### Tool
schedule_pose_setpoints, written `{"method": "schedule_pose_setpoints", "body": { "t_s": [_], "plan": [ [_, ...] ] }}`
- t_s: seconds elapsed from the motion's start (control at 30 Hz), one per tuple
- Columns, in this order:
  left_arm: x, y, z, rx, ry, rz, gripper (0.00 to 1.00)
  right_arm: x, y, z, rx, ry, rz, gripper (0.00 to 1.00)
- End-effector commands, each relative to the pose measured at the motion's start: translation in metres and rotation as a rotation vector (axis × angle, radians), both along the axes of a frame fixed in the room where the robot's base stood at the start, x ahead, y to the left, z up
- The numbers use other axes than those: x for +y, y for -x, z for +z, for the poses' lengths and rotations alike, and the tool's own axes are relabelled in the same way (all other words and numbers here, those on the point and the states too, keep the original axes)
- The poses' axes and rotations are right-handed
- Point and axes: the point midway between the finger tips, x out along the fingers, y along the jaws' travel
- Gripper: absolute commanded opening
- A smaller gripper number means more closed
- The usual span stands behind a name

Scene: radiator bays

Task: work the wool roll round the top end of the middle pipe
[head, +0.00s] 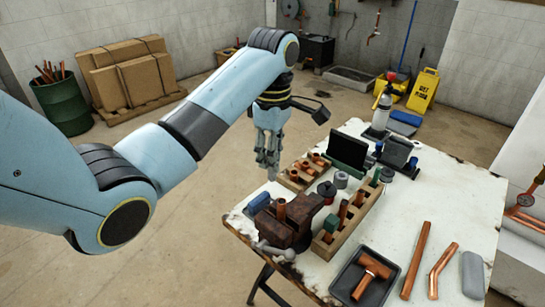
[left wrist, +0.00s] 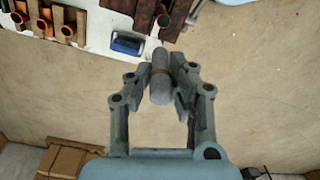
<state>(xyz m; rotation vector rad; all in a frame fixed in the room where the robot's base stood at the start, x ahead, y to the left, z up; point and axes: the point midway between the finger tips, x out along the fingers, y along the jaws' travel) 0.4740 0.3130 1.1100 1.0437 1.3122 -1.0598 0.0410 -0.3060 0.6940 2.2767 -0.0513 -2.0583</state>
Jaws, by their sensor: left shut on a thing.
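My left gripper (head: 269,170) hangs pointing down, off the table's left edge in the head view. In the left wrist view it (left wrist: 160,80) is shut on a grey roll (left wrist: 160,86) with a thin brown band, seen against the floor and apart from any pipe. A copper pipe (head: 281,209) stands upright in the brown vise (head: 290,230); its open end shows in the left wrist view (left wrist: 163,20). More copper pipes (head: 343,211) stand in a wooden rack (head: 325,250). I cannot tell which one is the middle pipe. My right gripper is not in view.
A blue-topped block (head: 259,202) sits by the table's left edge, beside the vise. Another wooden block (head: 292,184) holds short copper fittings. A black tray (head: 352,284) with a copper tee is at the front.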

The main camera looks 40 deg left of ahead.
Motion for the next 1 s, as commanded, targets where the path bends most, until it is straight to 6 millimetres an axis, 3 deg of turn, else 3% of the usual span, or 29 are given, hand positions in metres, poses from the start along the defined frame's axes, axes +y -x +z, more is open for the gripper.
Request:
{"method": "schedule_pose_setpoints", "body": {
  "t_s": [0.27,0.57,1.0],
  "plan": [
    [0.0,0.0,0.0,0.0,0.0,0.0,0.0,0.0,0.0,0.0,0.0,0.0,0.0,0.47],
    [-0.006,0.017,0.014,-0.004,0.0,0.002,0.0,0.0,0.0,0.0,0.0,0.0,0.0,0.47],
    [-0.007,0.017,-0.023,-0.001,0.002,0.002,0.0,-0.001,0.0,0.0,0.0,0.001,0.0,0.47]
  ]
}}
